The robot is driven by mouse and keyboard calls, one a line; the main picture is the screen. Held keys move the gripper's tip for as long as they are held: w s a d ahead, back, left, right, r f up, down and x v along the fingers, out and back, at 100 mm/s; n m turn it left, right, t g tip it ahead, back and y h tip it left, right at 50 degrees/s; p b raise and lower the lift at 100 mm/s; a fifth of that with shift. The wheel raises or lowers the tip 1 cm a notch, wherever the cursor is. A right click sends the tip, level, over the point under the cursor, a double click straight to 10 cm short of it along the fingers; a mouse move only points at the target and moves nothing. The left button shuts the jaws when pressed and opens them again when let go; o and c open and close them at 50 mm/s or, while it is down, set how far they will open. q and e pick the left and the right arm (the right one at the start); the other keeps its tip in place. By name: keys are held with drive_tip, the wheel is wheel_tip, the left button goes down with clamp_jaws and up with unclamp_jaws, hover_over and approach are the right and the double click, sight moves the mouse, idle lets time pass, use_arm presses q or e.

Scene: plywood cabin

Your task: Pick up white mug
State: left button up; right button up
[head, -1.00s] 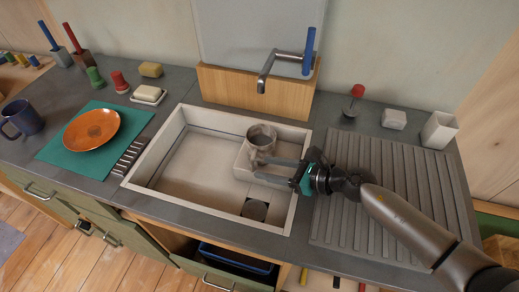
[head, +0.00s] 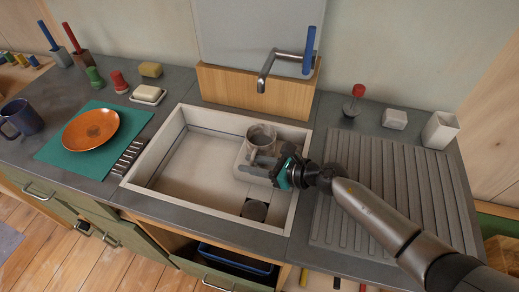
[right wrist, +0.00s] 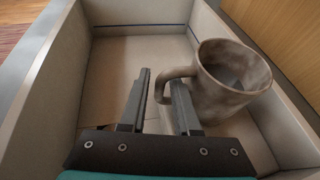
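The white mug (head: 262,134) looks greyish and mottled. It stands upright toward the back right of the sink (head: 172,180), on what looks like a pale raised block (head: 241,160). In the right wrist view the mug (right wrist: 232,85) is at the right, its handle pointing left. My right gripper (head: 258,166) is open at the mug's front side. In the right wrist view its fingertips (right wrist: 158,78) are spread, with the handle's outer end between them or just beyond. Contact cannot be told. My left gripper is not in view.
The sink walls surround the mug, and the faucet (head: 266,68) rises behind it. A ribbed drainboard (head: 335,220) lies to the right. An orange plate (head: 91,129) on a green mat (head: 55,153) and a blue mug (head: 22,119) are at the left. The sink's left part is clear.

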clamp_jaws()
idle(0.9)
